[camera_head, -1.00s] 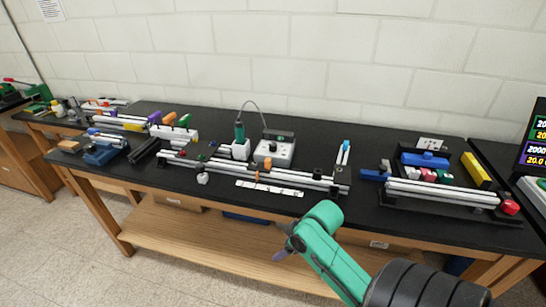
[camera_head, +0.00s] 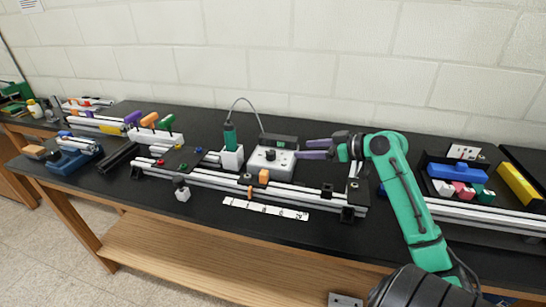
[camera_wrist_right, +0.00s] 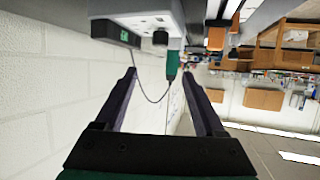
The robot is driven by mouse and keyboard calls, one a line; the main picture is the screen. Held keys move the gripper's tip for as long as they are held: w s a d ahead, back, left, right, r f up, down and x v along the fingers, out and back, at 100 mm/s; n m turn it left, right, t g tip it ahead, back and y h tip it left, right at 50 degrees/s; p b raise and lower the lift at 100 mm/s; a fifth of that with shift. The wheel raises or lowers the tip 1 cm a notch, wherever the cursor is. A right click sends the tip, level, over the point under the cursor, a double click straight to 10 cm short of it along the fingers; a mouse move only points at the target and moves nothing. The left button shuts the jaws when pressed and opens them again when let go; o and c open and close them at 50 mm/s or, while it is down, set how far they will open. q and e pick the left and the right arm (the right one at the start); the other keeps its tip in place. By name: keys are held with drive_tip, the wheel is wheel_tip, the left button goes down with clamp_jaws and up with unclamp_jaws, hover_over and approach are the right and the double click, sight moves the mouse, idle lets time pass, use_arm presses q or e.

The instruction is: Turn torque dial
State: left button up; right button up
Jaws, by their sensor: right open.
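The torque dial is a small black knob (camera_head: 281,145) on a white control box (camera_head: 258,161) near the middle of the bench. In the right wrist view the dial (camera_wrist_right: 160,38) stands out from the white box (camera_wrist_right: 140,7), ahead of the space between my fingers. My right gripper (camera_head: 300,149) is open and empty, just right of the box, its two dark purple fingers pointing left toward the dial. It also shows in the right wrist view (camera_wrist_right: 160,73), with a gap between its fingertips and the dial. My left gripper is not in view.
A green screwdriver (camera_head: 230,136) with a grey cable stands in a white holder (camera_head: 232,158) left of the box. A small dark display unit (camera_wrist_right: 127,38) sits at the box's back. Aluminium rails (camera_head: 225,181) run in front. A blue part (camera_head: 457,171) lies at the right.

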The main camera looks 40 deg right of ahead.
sight(272, 152)
drive_tip(key=x, duration=0.4)
drive_tip(key=p+x, duration=0.1)
drive_tip(key=x, duration=0.4)
drive_tip(key=p+x, duration=0.1)
drive_tip(key=x, duration=0.4)
drive_tip(key=shift+w+f, duration=0.1)
drive_tip(key=shift+f, duration=0.35)
drive_tip(key=shift+w+f, duration=0.2)
drive_tip(key=shift+w, duration=0.05)
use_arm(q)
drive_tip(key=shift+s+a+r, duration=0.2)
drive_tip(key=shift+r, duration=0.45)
use_arm(e)
drive_tip(key=shift+a, duration=0.1)
clamp_jaws()
